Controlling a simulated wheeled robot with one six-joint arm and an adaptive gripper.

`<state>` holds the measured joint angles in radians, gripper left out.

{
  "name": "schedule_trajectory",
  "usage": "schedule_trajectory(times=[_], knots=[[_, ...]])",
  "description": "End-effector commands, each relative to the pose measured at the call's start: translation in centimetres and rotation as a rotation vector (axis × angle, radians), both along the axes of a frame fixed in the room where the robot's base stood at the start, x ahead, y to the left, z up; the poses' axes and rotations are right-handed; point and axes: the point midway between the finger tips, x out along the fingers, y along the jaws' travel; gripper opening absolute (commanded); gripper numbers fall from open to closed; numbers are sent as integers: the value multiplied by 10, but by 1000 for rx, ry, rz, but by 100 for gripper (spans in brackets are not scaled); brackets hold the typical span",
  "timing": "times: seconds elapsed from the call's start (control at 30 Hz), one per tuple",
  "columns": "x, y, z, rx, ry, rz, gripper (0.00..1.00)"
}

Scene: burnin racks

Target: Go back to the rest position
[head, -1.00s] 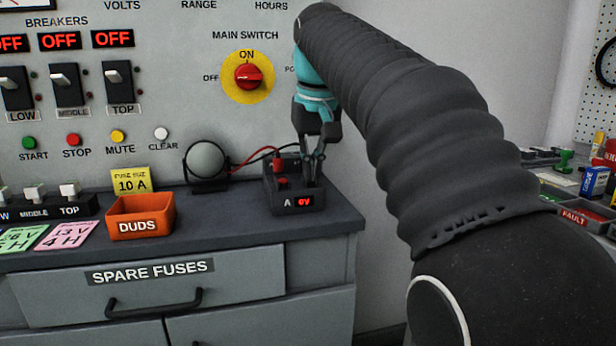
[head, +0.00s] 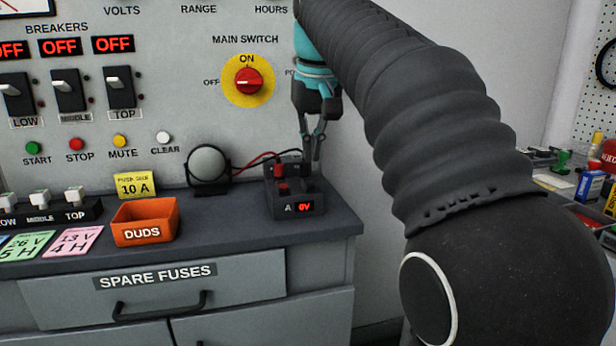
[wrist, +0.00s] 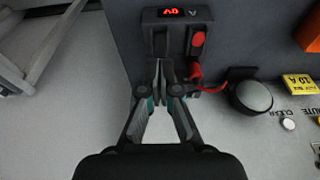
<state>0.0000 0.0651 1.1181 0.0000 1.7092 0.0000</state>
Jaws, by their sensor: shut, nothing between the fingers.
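My gripper (head: 313,165) is shut and empty. In the head view it points down just above the right part of the small black meter box (head: 298,208), which stands at the right end of the counter. My arm comes in from the right and hides part of the panel and wall.
An orange DUDS bin (head: 145,222), a yellow fuse card (head: 135,185) and a round lamp (head: 207,168) stand on the counter (head: 225,228). Cluttered shelving (head: 590,190) is at right.

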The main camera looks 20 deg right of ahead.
Motion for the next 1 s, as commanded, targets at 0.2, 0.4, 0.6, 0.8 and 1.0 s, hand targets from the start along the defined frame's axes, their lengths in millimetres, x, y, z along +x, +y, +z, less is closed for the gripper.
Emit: schedule_trajectory(times=[0.2,0.4,0.6,0.8,1.0], knots=[[0,0,1,0,0,0,0],[-7,0,-2,0,-9,0,0],[-42,0,-29,0,-47,0,0],[-87,0,-75,0,-99,0,0],[-136,0,-134,0,-150,0,0]])
